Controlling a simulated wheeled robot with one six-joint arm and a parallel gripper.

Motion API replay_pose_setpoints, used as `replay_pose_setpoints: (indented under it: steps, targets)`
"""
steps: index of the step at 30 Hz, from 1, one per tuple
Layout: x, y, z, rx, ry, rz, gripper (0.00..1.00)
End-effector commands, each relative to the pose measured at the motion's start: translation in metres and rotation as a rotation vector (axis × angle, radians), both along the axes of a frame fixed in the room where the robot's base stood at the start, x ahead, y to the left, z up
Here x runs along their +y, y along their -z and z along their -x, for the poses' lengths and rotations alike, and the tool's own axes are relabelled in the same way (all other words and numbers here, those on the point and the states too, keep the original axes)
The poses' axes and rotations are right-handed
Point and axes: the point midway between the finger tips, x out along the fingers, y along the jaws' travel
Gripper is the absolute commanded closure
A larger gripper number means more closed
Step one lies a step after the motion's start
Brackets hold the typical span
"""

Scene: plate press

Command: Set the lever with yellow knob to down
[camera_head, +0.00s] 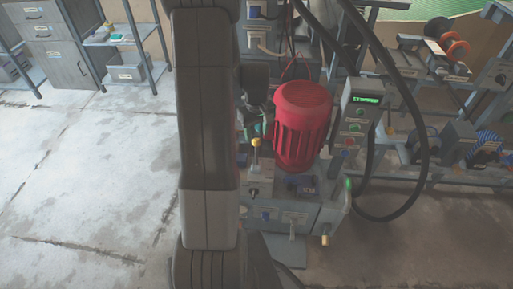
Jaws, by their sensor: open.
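The lever with the yellow knob (256,142) stands on the grey press unit just right of my large arm link, left of the red motor. Its knob is at the top of a thin stalk, so it looks upright. My gripper (257,118) shows only in part, dark and small, just above and behind the knob in the picture. It appears open with nothing held. Much of it is hidden by my arm and clutter, and I cannot tell if it touches the knob.
The red motor (302,125) stands close to the lever. A control box (355,125) with a green display is to its right. A thick black cable loops at right. Shelves with reels (455,48) stand at the back right. The floor at left is clear.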

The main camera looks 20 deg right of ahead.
Motion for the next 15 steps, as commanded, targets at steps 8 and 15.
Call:
replay_pose_setpoints:
  steps: [8,15]
  targets:
    - [0.001,0.061,0.001,0.003,0.000,-0.002,0.52]
    - [0.000,0.086,0.000,0.000,0.001,0.000,0.52]
